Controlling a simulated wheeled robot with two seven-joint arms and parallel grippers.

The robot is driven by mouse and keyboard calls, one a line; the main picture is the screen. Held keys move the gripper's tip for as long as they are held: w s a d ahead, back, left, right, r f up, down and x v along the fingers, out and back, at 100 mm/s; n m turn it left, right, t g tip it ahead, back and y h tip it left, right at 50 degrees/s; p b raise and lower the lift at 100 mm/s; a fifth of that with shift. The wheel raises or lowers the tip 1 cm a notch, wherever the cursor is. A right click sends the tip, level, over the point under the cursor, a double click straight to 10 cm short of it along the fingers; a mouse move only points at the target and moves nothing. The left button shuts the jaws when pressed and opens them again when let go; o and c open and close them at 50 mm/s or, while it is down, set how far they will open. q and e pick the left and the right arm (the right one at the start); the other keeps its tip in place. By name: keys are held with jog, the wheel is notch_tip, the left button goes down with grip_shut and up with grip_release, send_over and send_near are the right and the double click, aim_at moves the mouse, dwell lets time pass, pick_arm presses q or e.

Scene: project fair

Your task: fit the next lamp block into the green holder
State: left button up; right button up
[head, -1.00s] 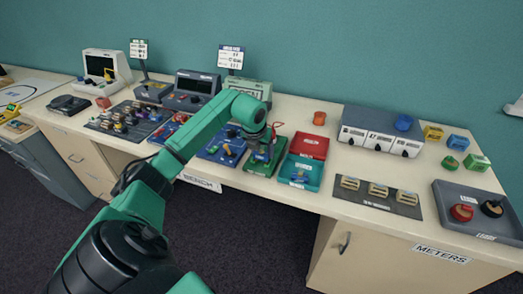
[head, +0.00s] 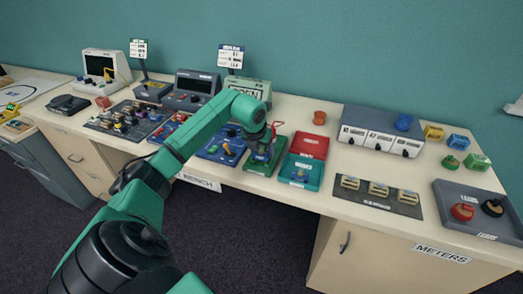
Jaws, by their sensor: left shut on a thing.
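My left arm comes in from the left, and its gripper (head: 262,150) is low over the green holder (head: 256,168), a flat green board on the bench. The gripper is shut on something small. The arm and fingers hide most of it, so I cannot tell its colour or whether it touches the holder. A teal tray (head: 315,174) just right of the holder has small pieces in it, including a blue and yellow one. My right gripper is not in view.
A red tray (head: 310,144) stands behind the teal tray. Blue boards (head: 222,148) lie to the left. A dark strip with several tan pieces (head: 378,203), a grey meter box (head: 372,125) and a grey leads tray (head: 470,190) are right. Bench between is clear.

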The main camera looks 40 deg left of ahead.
pick_arm(q)
jog(key=shift+f, duration=0.3)
jog(key=o, duration=1.4)
jog(key=shift+r+p, duration=2.8)
jog(key=shift+r, duration=1.3)
jog(key=shift+f, duration=0.1)
